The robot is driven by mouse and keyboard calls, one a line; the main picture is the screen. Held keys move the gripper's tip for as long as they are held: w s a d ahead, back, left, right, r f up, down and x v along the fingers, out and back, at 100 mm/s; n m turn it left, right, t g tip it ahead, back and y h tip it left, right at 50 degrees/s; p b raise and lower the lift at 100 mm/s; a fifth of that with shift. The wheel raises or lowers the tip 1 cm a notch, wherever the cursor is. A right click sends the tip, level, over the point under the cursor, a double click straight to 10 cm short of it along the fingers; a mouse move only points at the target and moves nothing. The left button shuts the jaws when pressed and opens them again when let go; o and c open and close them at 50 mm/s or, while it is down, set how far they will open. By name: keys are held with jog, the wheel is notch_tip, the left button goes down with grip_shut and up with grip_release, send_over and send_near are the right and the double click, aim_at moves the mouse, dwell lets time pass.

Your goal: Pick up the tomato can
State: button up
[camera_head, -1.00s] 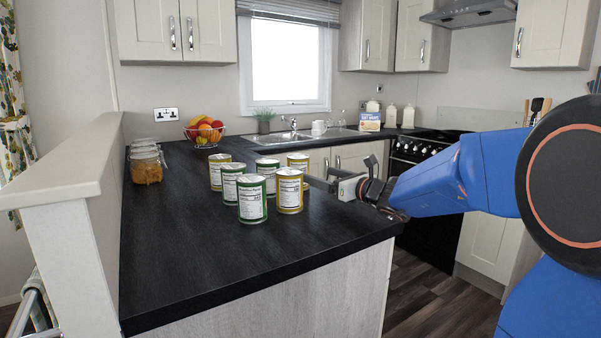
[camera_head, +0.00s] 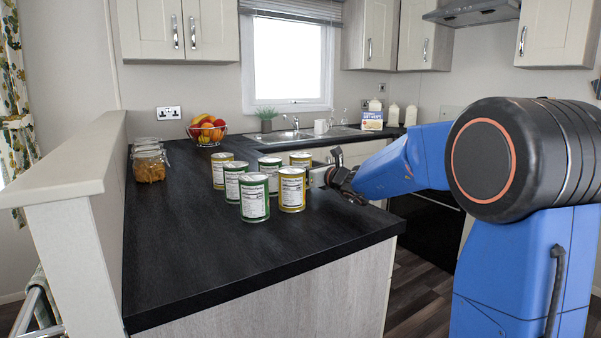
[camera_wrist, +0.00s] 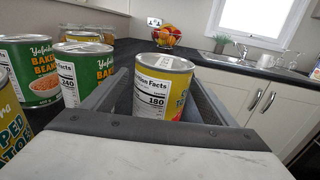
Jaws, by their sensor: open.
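A yellow-labelled can (camera_head: 300,158) stands upright at the back right of the can group. In the wrist view this can (camera_wrist: 162,88) sits between the two fingers, its lower part hidden by my gripper. My gripper (camera_head: 314,174) is open, around or just short of this can; contact cannot be told. Another yellow can (camera_head: 291,190) stands in front, and part of it shows at the wrist view's left edge (camera_wrist: 12,125), with "PPED TO" lettering. A third yellow can (camera_head: 222,171) stands at the back left.
Green baked-beans cans (camera_head: 254,198) stand close by on the left. The dark counter (camera_head: 190,250) is clear in front. A fruit bowl (camera_head: 206,131), glass jars (camera_head: 149,164) and a sink (camera_head: 330,131) lie farther back.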

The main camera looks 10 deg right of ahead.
jog(key=shift+x, duration=2)
jog(key=c, duration=1.5)
